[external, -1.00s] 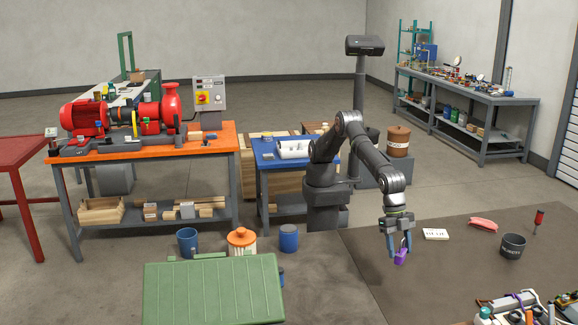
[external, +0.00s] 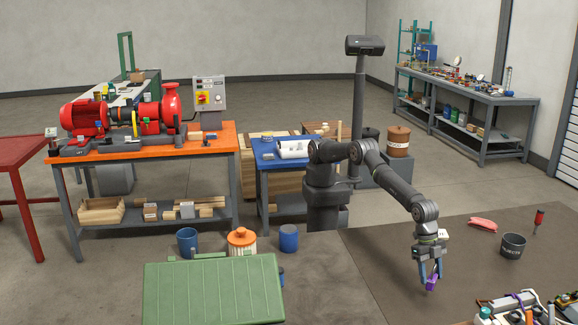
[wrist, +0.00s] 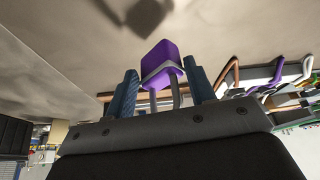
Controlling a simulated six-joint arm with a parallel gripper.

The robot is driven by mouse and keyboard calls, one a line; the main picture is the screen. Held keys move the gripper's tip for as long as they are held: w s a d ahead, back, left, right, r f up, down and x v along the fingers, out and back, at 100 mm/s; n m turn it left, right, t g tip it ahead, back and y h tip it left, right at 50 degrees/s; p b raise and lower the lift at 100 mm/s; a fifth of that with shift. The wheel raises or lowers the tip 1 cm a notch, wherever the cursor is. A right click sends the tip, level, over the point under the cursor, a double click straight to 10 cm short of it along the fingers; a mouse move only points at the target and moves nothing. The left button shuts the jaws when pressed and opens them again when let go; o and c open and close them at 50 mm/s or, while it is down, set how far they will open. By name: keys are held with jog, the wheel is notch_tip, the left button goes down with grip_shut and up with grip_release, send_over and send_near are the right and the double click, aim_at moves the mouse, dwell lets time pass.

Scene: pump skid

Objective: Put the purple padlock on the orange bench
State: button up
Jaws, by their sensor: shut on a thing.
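The purple padlock (external: 432,284) is held between the fingers of my gripper (external: 430,274), above the dark brown table at the right. In the wrist view the padlock (wrist: 161,64) has a purple body and a grey shackle, which sits between the two blue fingers of my gripper (wrist: 162,92). The orange bench (external: 215,139) stands at the left, far from my gripper. It carries a red pump and motor (external: 120,115) and a grey control box (external: 209,94).
The dark table (external: 460,235) holds a black cup (external: 512,246), a pink-red item (external: 482,224) and a red-handled tool (external: 538,218). A blue table (external: 265,158) stands beside the orange bench. A green box (external: 213,290), blue cups and an orange-lidded jar (external: 242,241) stand in front.

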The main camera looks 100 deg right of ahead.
aim_at(429, 281)
jog(key=shift+f, duration=1.55)
jog(key=shift+f, duration=0.2)
jog(key=o, duration=1.1)
jog(key=shift+r, duration=0.1)
jog(key=shift+d+r, duration=0.15)
jog(key=shift+r, duration=0.45)
jog(key=v, duration=1)
jog(key=shift+r, duration=0.1)
jog(key=shift+w+d+r, duration=0.1)
jog(key=shift+d+r, duration=0.1)
jog(key=shift+r, duration=0.15)
jog(key=c, duration=0.5)
